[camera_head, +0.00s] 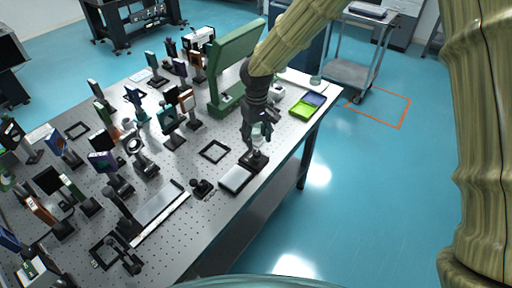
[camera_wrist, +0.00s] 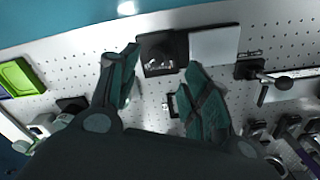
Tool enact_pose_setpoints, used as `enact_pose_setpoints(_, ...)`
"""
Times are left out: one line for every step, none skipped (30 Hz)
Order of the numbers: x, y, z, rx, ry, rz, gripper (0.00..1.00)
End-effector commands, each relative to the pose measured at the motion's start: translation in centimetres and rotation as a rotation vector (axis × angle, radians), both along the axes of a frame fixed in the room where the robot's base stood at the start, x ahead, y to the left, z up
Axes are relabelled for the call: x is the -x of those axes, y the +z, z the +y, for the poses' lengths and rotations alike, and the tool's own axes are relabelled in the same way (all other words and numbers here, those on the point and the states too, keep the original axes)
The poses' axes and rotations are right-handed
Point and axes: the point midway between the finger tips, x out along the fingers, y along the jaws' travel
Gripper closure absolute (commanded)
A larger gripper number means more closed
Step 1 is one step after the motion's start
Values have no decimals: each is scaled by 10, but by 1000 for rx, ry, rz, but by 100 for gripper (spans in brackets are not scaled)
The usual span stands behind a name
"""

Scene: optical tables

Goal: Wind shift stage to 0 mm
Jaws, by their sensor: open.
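My gripper (camera_head: 257,140) is open above the right edge of the optical table (camera_head: 218,135). In the wrist view its two fingers (camera_wrist: 161,60) are spread, with no object visibly clamped. A small black block (camera_head: 255,160) is just below the fingertips; it also shows beyond them in the wrist view (camera_wrist: 163,53), with small pale details on its near side. A flat pale plate (camera_head: 235,180) lies beside it, also in the wrist view (camera_wrist: 214,43). I cannot tell for certain which part is the shift stage, and no scale reading is legible.
A black knobbed fixture (camera_head: 202,187) stands left of the plate. A square black frame (camera_head: 214,151) lies near the block. A green stand (camera_head: 233,65) and a green-and-blue tray (camera_head: 307,105) are farther back.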

Motion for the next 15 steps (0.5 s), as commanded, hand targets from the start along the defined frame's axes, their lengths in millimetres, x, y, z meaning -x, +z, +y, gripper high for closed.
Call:
enact_pose_setpoints(-1,-8,-1,0,-1,4,52)
enact_pose_setpoints(-2,-13,-1,0,0,4,52)
enact_pose_setpoints(-3,-19,0,0,0,6,52)
enact_pose_setpoints(-3,-24,0,0,0,7,52)
enact_pose_setpoints(-4,-28,0,0,0,7,52)
enact_pose_setpoints(-5,-34,0,0,0,7,52)
enact_pose_setpoints(-5,-38,0,-1,0,7,52)
enact_pose_setpoints(-5,-42,1,-1,1,7,52)
enact_pose_setpoints(-5,-47,1,-1,1,7,52)
enact_pose_setpoints(-4,-50,1,-1,2,7,52)
enact_pose_setpoints(-4,-54,1,-1,2,6,52)
enact_pose_setpoints(-5,-58,1,0,2,6,52)
enact_pose_setpoints(-5,-60,1,-1,1,5,52)
enact_pose_setpoints(-5,-63,2,0,1,6,52)
enact_pose_setpoints(-5,-67,2,-1,2,6,52)
